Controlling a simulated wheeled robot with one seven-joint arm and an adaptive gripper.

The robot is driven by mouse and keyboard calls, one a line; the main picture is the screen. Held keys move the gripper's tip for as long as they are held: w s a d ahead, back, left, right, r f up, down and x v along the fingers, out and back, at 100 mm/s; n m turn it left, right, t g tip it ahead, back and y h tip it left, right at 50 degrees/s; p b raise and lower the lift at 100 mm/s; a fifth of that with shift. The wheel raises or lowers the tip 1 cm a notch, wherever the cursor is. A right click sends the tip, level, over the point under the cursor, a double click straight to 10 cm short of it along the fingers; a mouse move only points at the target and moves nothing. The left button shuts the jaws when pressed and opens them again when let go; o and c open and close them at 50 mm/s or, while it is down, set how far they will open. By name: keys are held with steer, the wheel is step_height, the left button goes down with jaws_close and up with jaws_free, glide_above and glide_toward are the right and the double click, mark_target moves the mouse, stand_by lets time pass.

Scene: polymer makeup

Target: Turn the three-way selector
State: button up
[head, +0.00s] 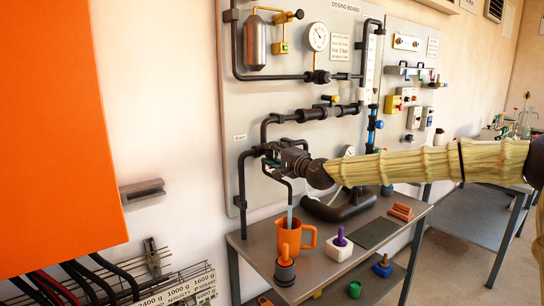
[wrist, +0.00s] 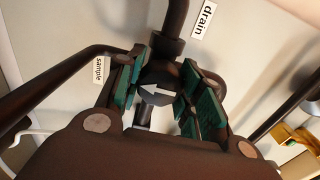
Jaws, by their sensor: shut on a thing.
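The three-way selector (wrist: 152,97) is a dark round knob with a white arrow, in the middle of the wrist view. The arrow points left, towards the side with the "sample" label (wrist: 98,69); the "drain" label (wrist: 209,20) is by the upper pipe. My gripper (wrist: 163,88) is shut on the selector, its green pads on both sides of the knob. In the head view my gripper (head: 275,160) reaches the pipe junction on the board and hides the selector. A pale blue stream (head: 289,214) runs from a pipe end into the orange mug (head: 291,240).
The dosing board (head: 262,98) carries pipes, a gauge (head: 317,37) and a metal tank (head: 255,42).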

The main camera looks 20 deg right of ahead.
steer(key=shift+d, duration=0.15)
steer(key=o, duration=1)
steer(key=shift+o, duration=0.2)
steer(key=v, duration=1.2)
